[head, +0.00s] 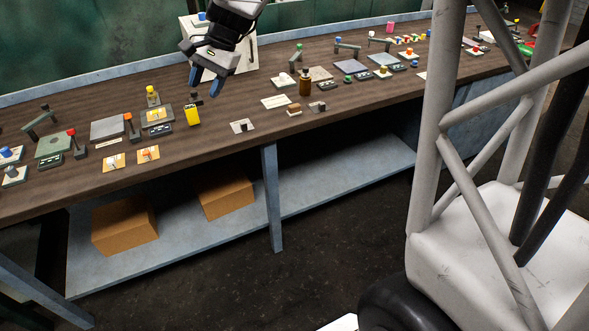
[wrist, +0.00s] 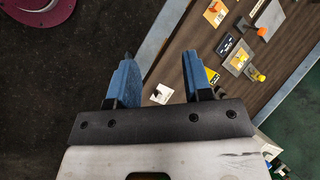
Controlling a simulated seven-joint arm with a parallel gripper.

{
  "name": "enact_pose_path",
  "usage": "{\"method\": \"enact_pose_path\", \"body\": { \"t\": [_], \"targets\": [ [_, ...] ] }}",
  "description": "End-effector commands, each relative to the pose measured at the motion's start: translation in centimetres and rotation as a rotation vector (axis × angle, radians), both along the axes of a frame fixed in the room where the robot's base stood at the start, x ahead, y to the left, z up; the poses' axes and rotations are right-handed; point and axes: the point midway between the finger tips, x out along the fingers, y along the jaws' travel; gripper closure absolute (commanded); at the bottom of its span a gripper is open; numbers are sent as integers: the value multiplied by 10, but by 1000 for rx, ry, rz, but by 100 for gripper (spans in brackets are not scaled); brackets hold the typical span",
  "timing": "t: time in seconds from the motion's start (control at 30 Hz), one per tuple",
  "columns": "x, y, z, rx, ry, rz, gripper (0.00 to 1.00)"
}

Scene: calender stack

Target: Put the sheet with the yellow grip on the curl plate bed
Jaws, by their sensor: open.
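My gripper (head: 206,86) is open and empty, its blue fingers above the bench near the back edge. The wrist view shows both fingers (wrist: 162,58) apart. A small yellow grip (head: 157,114) sits on a grey plate left of my gripper, with a dark panel in front. The same plate shows in the wrist view (wrist: 236,52), upper right of the fingers. I cannot tell whether a separate sheet lies under this grip. A larger bare grey plate (head: 108,129) lies further left beside an orange-topped post. Which plate is the curl plate bed, I cannot tell.
A yellow-and-black block (head: 193,115) stands below my gripper. A yellow-knobbed post (head: 152,93) stands behind the plate. Two orange-marked cards (head: 148,154) lie near the front edge. Bare wood separates the block from a white card (head: 276,102).

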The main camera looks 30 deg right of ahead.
Motion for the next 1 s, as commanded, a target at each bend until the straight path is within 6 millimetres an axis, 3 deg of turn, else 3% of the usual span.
{"method": "enact_pose_path", "body": {
  "t": [0.1,0.47,1.0],
  "targets": [
    [-35,-5,7,-51,-47,55,54],
    [-132,-23,14,-210,-175,228,54],
    [-267,-53,-4,-452,-343,503,54]
  ]
}}
